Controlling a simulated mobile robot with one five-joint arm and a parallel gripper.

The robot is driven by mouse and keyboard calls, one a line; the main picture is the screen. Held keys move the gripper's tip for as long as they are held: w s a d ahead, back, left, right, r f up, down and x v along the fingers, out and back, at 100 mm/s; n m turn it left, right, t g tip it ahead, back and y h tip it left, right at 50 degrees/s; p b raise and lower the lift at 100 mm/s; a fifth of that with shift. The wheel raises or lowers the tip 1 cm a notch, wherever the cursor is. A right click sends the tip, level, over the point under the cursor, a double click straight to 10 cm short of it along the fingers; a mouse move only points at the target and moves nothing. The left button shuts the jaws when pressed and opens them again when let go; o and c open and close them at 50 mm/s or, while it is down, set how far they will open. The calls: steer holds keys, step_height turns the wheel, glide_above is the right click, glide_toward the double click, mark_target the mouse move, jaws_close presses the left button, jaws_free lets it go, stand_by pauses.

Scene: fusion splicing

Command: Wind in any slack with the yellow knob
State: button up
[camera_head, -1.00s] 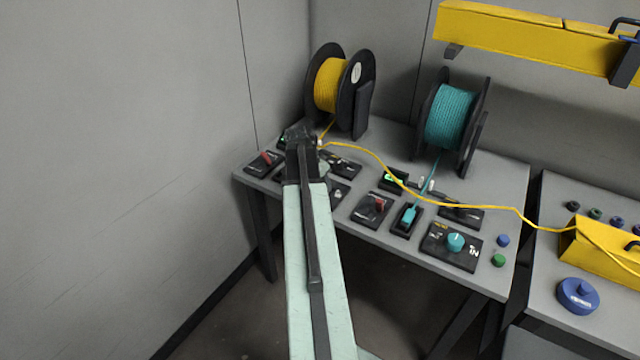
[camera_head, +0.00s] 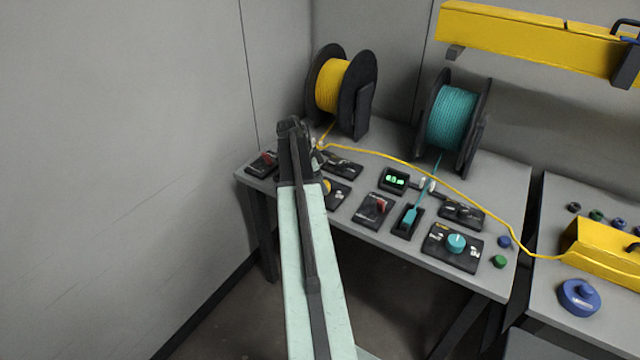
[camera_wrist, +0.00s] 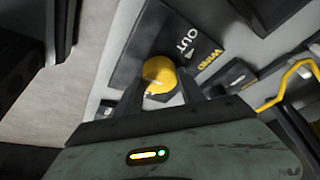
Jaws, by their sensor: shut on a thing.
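The yellow knob (camera_wrist: 158,75) sits on a black panel (camera_wrist: 160,42) marked "WIND" and "OUT" in the wrist view. My gripper (camera_wrist: 162,88) is shut on it, one finger on each side. In the head view my arm partly hides the knob (camera_head: 327,186), and the fingertips are hidden. The yellow spool (camera_head: 328,86) stands upright on its stand at the back left. The yellow cable (camera_head: 405,162) runs from it across the bench, over to the bench at right, with a sag between the two benches.
A teal spool (camera_head: 452,118) and a teal knob (camera_head: 456,242) are further right. A wall bounds the left.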

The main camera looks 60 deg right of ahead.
stand_by(0.4)
steer(key=o, duration=1.4)
steer(key=shift+c, duration=0.2)
steer(key=p+v, duration=0.7)
steer(key=v, duration=0.1)
steer(key=shift+f, duration=0.1)
